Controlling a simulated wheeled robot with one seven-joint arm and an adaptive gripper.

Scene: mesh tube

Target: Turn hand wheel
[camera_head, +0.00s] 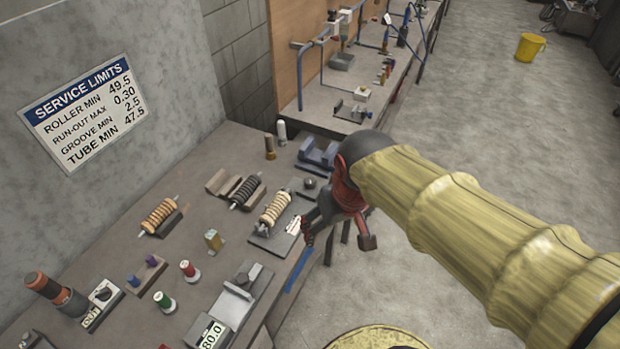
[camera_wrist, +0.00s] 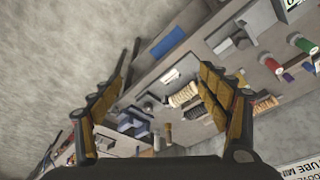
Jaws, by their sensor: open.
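I cannot make out for sure which part is the hand wheel. A small dark round knob (camera_head: 310,183) sits on the bench just left of my wrist. Close by is a fixture with a cream ribbed roller (camera_head: 275,208); the roller also shows in the wrist view (camera_wrist: 183,96). My gripper (camera_head: 338,235) is open and empty, above and beyond the bench's right edge, with its fingers spread. In the wrist view my gripper (camera_wrist: 170,58) frames the bench edge between its two fingers and touches nothing visible. My wrist hides part of the bench beyond it.
The bench (camera_head: 215,265) holds an orange-ribbed roller (camera_head: 160,215), a dark roller (camera_head: 245,191), a red spool (camera_head: 189,270), a green spool (camera_head: 164,301) and a gauge block (camera_head: 232,305). A blue strip (camera_head: 298,270) runs along its edge. The floor (camera_head: 480,120) at right is open, with a yellow bucket (camera_head: 529,47).

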